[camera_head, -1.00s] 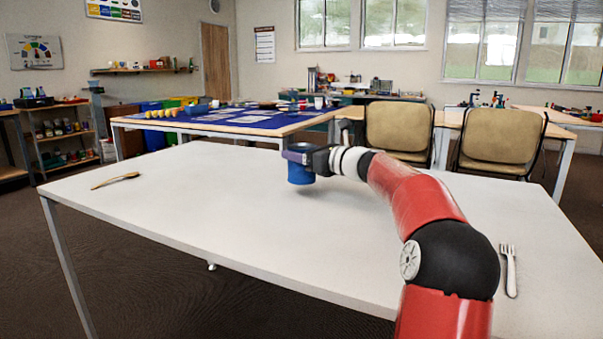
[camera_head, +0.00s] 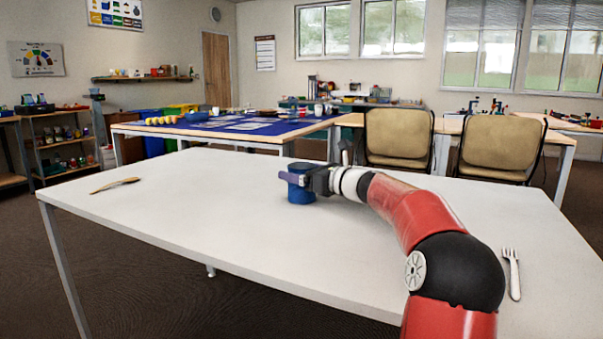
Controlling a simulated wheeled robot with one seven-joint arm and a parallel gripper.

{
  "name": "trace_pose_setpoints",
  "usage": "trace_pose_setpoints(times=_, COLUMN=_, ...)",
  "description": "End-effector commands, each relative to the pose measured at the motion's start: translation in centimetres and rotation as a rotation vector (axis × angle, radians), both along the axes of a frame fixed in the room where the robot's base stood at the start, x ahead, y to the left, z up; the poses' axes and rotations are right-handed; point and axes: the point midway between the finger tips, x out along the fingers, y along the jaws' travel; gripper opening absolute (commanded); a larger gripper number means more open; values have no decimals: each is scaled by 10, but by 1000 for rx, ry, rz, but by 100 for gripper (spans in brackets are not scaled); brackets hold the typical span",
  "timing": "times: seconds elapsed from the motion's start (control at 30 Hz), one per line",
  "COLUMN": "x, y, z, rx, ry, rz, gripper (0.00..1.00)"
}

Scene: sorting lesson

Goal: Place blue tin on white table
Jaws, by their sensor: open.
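The blue tin (camera_head: 301,194) stands upright on the white table (camera_head: 220,215), near its far edge and around the middle of the picture. My gripper (camera_head: 293,178) is open at the tin, with a finger showing across its near side and another part rising behind it. The tin sits between or right beside the fingers; the exact gap is too small to tell. My arm reaches in from the lower right and hides part of the table.
A wooden spoon (camera_head: 115,185) lies at the table's left end and a fork (camera_head: 511,272) at the right. Two tan chairs (camera_head: 398,138) stand beyond the far edge. A table with a blue cloth (camera_head: 262,128) stands behind.

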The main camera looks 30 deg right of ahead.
Motion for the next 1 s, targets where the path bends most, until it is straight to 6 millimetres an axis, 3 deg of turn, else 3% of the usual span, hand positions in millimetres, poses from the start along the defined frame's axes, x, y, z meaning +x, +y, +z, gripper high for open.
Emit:
trace_pose_setpoints(times=0.23, x=-15, y=-8, z=1, rx=-2, ry=1, rz=-3, gripper=86)
trace_pose_setpoints(times=0.7, x=-97, y=-46, z=1, rx=0, ry=1, rz=-2, gripper=86)
trace_pose_setpoints(times=1.0, x=-109, y=-51, z=1, rx=0, ry=0, rz=0, gripper=86)
